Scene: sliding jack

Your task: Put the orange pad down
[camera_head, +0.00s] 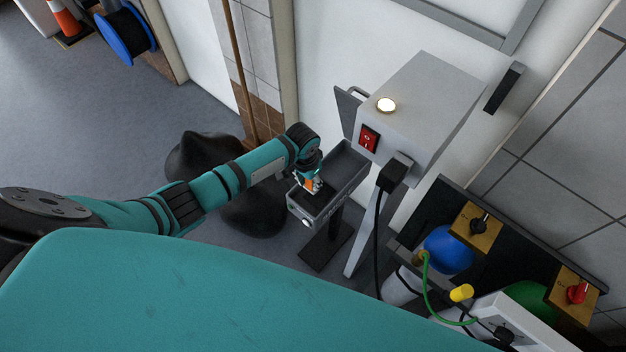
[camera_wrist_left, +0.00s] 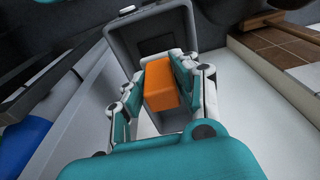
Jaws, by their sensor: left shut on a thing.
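The orange pad (camera_wrist_left: 169,84) is a small block between the fingers of my left gripper (camera_wrist_left: 158,85) in the left wrist view. The gripper is shut on it. In the head view my left gripper (camera_head: 313,184) is over a grey open tray (camera_head: 345,168) on a stand, and only a bit of the orange pad (camera_head: 307,184) shows. The tray also shows beyond the pad in the wrist view (camera_wrist_left: 122,42). Whether the pad touches the tray floor cannot be told. My right gripper is not in view.
A grey box (camera_head: 420,95) with a lit lamp and red switch (camera_head: 369,139) stands against the tray's right side. A black cable (camera_head: 378,230) hangs from it. Gas bottles with a blue top (camera_head: 449,250) are at lower right. A dark bag (camera_head: 245,205) lies behind my left arm.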

